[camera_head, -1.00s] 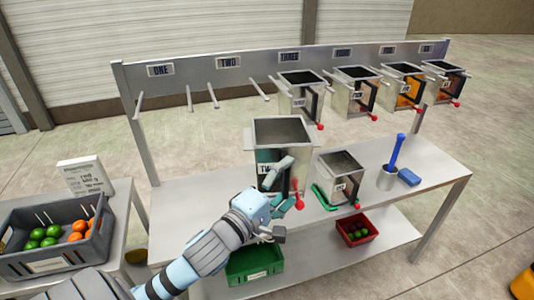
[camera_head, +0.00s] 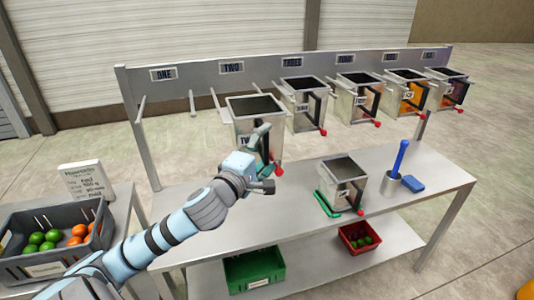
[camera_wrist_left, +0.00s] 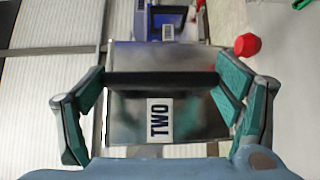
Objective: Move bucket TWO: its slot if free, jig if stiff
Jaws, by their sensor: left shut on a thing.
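Bucket TWO (camera_head: 246,112) is a metal bucket with a red-knobbed lever. My left gripper (camera_head: 262,150) is shut on it and holds it up in front of the rail, near the pegs under the TWO plate (camera_head: 231,68). The wrist view shows its TWO label (camera_wrist_left: 160,120) between the two green-padded fingers of my left gripper (camera_wrist_left: 160,88). Whether the bucket touches the pegs cannot be told. My right gripper is not in view.
Several other buckets hang along the rail (camera_head: 140,78), the nearest being bucket THREE (camera_head: 304,108), close to the right of bucket TWO. A blue-handled tool in a cup (camera_head: 391,182) and a blue sponge (camera_head: 412,184) stand on the bench (camera_head: 290,205).

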